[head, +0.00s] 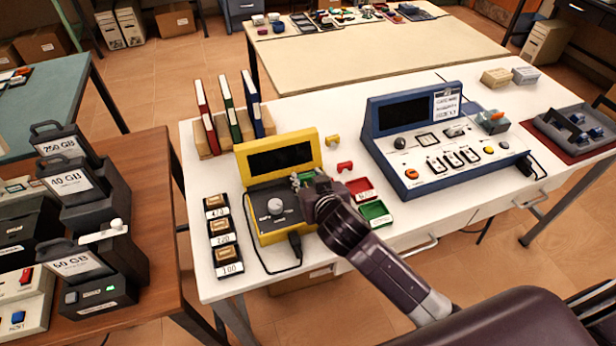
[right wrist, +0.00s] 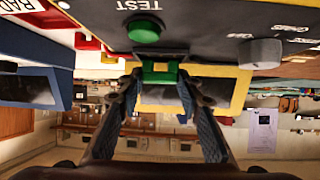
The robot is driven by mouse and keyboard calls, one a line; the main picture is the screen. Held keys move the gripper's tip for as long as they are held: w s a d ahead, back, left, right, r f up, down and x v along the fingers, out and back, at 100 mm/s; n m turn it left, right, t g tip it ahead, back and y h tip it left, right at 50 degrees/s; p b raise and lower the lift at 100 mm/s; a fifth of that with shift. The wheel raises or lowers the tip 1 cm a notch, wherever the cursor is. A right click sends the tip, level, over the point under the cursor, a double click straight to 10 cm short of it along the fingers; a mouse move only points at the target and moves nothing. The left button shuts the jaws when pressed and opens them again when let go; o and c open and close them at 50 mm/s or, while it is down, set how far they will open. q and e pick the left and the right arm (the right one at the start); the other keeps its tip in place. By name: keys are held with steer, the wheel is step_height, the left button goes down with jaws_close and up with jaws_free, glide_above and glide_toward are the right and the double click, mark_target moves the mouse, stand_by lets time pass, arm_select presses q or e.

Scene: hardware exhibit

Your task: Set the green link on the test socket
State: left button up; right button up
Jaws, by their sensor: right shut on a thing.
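The green link (right wrist: 160,72) is between the fingertips of my right gripper (right wrist: 160,82), which is shut on it. In the head view my right gripper (head: 306,182) is at the right side of the yellow tester (head: 318,152), by its dark panel. The right wrist view shows the link close to the round green TEST button (right wrist: 145,30) and the panel's edge. The test socket is not clearly visible, and I cannot tell whether the link touches it. My left gripper is not in view.
A yellow link (head: 332,140) and a red link (head: 345,166) lie beside the tester. A red tray (head: 361,188) and a green tray (head: 376,213) are to its right. A blue console (head: 440,150) stands farther right. Labelled blocks (head: 223,232) stand on the left.

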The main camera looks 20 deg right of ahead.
steer(key=shift+f, duration=0.3)
steer(key=o, duration=0.7)
steer(key=shift+c, duration=0.2)
steer(key=shift+s+r, duration=0.1)
steer(key=shift+s+r+p, duration=0.35)
steer(key=shift+s+p, duration=0.2)
steer(key=shift+p+v, duration=1.3)
steer(key=shift+v, duration=0.75)
steer(key=p+v, duration=0.2)
steer(key=v, duration=0.3)
steer(key=shift+s+p, duration=0.2)
steer(key=shift+p, duration=0.15)
